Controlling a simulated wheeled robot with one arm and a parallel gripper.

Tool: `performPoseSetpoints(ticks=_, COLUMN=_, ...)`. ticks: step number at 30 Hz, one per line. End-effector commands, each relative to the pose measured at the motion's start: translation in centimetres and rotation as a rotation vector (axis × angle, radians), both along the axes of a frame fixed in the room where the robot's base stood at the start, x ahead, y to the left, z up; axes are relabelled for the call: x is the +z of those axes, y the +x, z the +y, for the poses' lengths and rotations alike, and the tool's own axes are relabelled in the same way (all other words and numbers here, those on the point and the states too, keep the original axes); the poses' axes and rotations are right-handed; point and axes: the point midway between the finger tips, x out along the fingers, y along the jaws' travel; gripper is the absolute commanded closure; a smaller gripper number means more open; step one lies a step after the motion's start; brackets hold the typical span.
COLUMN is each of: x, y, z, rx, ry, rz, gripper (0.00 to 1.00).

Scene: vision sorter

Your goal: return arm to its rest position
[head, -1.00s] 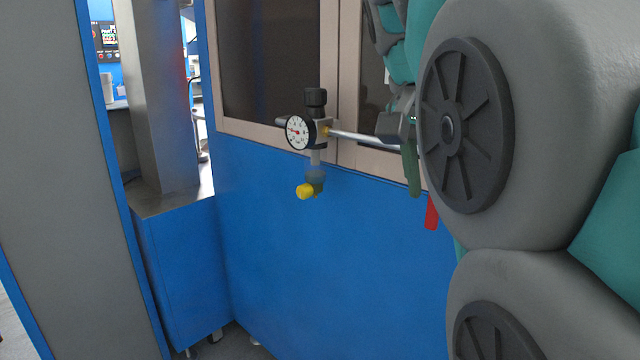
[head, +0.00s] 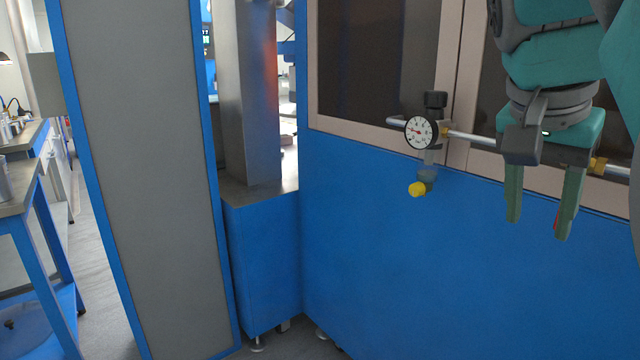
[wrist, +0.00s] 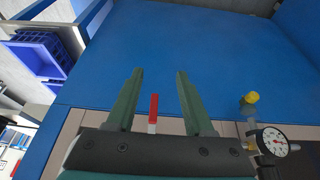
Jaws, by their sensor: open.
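My gripper (head: 540,205) hangs at the upper right of the head view, fingers pointing down, in front of the blue machine cabinet (head: 430,270). The two green fingers are apart with nothing held between them. In the wrist view my gripper (wrist: 158,90) also shows its fingers spread. A red handle (wrist: 153,112) shows in the gap between them in that view, beyond the fingers; I cannot tell how far. In the head view the red handle is mostly hidden behind a finger.
A pressure gauge (head: 420,131) with a yellow knob (head: 417,189) sits on a metal pipe left of my gripper. A grey panel (head: 135,170) stands at the left, and a workbench (head: 20,190) beyond it. A blue crate (wrist: 38,52) shows in the wrist view.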

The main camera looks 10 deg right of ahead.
Motion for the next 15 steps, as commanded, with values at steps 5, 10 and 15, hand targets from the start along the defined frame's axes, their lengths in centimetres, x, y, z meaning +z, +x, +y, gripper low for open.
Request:
performPoseSetpoints(ticks=5, x=0.0, y=0.0, z=0.0, rx=0.000, ry=0.000, rz=0.000, gripper=0.47)
performPoseSetpoints(ticks=10, x=-1.5, y=0.1, z=0.3, rx=0.043, ry=0.007, rz=0.031, gripper=0.47)
performPoseSetpoints(ticks=15, x=-6.7, y=0.5, z=1.8, rx=0.199, ry=0.035, rz=0.125, gripper=0.47)
